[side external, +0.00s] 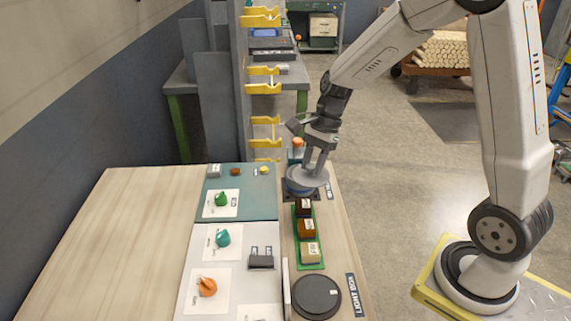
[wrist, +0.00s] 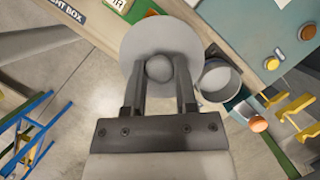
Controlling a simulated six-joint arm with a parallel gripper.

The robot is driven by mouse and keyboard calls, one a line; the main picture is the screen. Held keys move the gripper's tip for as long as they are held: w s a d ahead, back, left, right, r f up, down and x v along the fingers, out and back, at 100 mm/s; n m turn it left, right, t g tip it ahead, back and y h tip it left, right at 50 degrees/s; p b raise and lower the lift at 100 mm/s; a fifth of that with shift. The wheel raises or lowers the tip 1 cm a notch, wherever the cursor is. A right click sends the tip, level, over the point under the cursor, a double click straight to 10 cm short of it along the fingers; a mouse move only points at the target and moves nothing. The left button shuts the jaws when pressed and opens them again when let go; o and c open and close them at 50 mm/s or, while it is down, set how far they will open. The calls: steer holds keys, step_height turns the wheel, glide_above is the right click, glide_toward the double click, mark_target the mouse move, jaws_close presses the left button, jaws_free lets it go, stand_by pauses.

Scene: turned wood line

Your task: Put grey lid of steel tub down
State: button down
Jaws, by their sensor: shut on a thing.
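My gripper (wrist: 158,78) is shut on the round knob of the grey lid (wrist: 137,42), a flat disc hanging below the fingers. In the side view the lid (side external: 312,178) is at the far right part of the table, under my gripper (side external: 314,168). The steel tub (wrist: 219,82) stands open to the right of the lid in the wrist view, and the lid's edge comes close to its rim. In the side view the tub (side external: 290,186) is mostly hidden behind the lid. I cannot tell whether lid and tub touch.
A green tray (side external: 318,265) with several labelled blocks lies nearer the camera. A dark round disc (side external: 316,297) lies beyond it at the front. White and teal boards with coloured pieces lie to the left. The wooden table (side external: 120,240) is bare at the far left.

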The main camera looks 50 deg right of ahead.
mark_target(297, 180)
steer(key=shift+w+a+f, duration=0.15)
steer(key=shift+a+f, duration=0.1)
steer(key=shift+a, duration=0.35)
steer(key=shift+w+a+f, duration=0.2)
steer(key=shift+a, duration=0.4)
steer(key=shift+w+a+f, duration=0.15)
steer(key=shift+a+f, duration=0.1)
steer(key=shift+a, duration=0.35)
steer(key=shift+w+d+f, duration=0.1)
steer(key=shift+w+f, duration=1.45)
steer(key=shift+w, duration=0.7)
steer(key=shift+w+a+f, duration=0.1)
steer(key=shift+w+f, duration=1.45)
steer(key=shift+w, duration=0.7)
steer(key=shift+w+d+f, duration=0.1)
steer(key=shift+w+f, duration=1.45)
steer(key=shift+w, duration=0.7)
steer(key=shift+w+f, duration=0.1)
steer(key=shift+f, duration=0.05)
steer(key=shift+w+f, duration=0.1)
steer(key=shift+f, duration=1.6)
steer(key=shift+f, duration=0.15)
